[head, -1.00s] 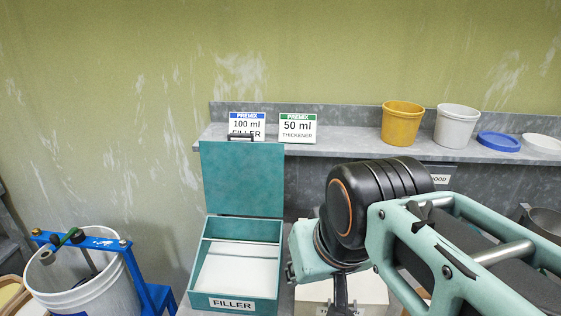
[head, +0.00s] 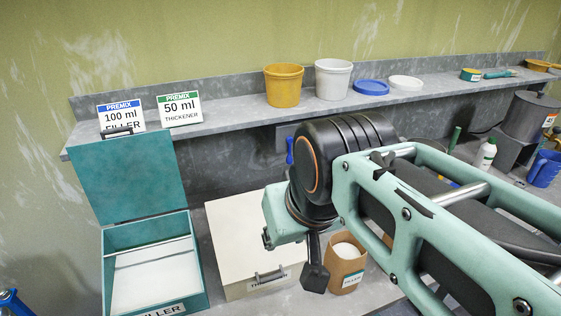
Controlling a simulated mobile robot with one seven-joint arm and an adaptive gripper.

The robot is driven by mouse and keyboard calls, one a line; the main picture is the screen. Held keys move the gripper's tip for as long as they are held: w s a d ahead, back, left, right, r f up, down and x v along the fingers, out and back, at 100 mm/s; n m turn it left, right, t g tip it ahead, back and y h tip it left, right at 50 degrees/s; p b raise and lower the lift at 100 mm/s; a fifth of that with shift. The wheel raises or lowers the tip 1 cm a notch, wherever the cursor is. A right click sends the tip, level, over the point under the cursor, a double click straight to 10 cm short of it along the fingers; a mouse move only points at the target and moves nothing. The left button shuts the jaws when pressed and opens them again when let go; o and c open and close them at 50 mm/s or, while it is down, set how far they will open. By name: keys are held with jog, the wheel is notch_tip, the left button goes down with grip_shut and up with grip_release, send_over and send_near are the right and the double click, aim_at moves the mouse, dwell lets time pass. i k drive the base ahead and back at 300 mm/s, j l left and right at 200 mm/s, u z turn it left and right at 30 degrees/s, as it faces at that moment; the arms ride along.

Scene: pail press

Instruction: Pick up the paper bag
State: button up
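The brown paper bag (head: 347,272) stands upright on the lower worktop, right of the cream box. Its top is open, white material shows inside, and a small label is on its front. My gripper (head: 314,278) hangs from the teal wrist, pointing down, just left of the bag in the picture. Only a dark finger part shows, so its opening is hidden. I cannot tell whether it touches the bag.
A teal filler box (head: 108,270) stands open at left, beside a closed cream box (head: 228,232). The shelf above holds a yellow tub (head: 283,88), a white tub (head: 332,80) and signs. A white bottle (head: 485,155) and blue jug (head: 544,168) stand at right.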

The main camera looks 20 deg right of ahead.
aim_at(345, 257)
jog(key=z, duration=0.95)
jog(key=u, duration=1.9)
jog(key=z, duration=1.9)
jog(key=k+l, duration=0.25)
jog(key=l, duration=0.15)
